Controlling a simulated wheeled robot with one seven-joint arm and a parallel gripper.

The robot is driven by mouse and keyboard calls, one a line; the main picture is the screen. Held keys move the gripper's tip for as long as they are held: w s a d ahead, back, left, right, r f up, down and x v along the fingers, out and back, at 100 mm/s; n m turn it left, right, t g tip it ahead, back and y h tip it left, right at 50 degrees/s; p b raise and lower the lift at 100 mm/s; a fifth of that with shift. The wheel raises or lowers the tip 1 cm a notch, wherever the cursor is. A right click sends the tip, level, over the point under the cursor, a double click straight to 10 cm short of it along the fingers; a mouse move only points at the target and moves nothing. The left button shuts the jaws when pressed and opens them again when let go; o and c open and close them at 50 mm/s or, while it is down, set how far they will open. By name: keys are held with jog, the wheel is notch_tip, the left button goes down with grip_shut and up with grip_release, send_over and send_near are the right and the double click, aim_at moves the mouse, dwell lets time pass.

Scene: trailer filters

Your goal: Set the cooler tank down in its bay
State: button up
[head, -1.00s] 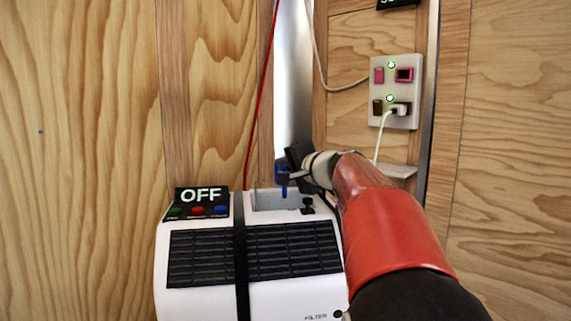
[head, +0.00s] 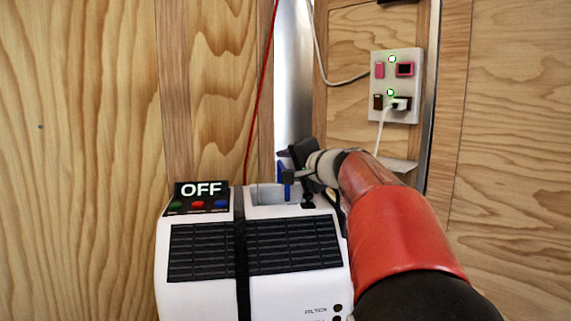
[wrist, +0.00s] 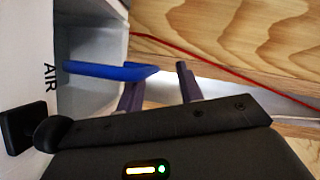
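The white cooler (head: 205,298) has a grey open bay (head: 265,197) in its top right. A blue upright piece, seemingly the tank's handle (head: 284,181), stands at the bay; the tank's body cannot be made out and its seating depth is unclear. My gripper (head: 284,165) is over the bay's right part. In the wrist view the blue handle (wrist: 110,71) reaches across from the pale cooler side to the left finger. The two purple fingers of my gripper (wrist: 160,88) stand apart, with a clear gap between them. Whether the handle touches the left finger is unclear.
An OFF panel (head: 201,197) with coloured buttons stands at the cooler's top left. A black strap (head: 240,260) runs down its front. A red cord (head: 262,95) hangs behind. An outlet plate (head: 396,85) with a plugged white cable is on the wood wall at right.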

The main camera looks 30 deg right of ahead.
jog(key=s, duration=0.4)
jog(key=s+d, duration=0.1)
jog(key=s, duration=0.1)
jog(key=shift+s+r, duration=0.1)
jog(key=shift+r, duration=0.25)
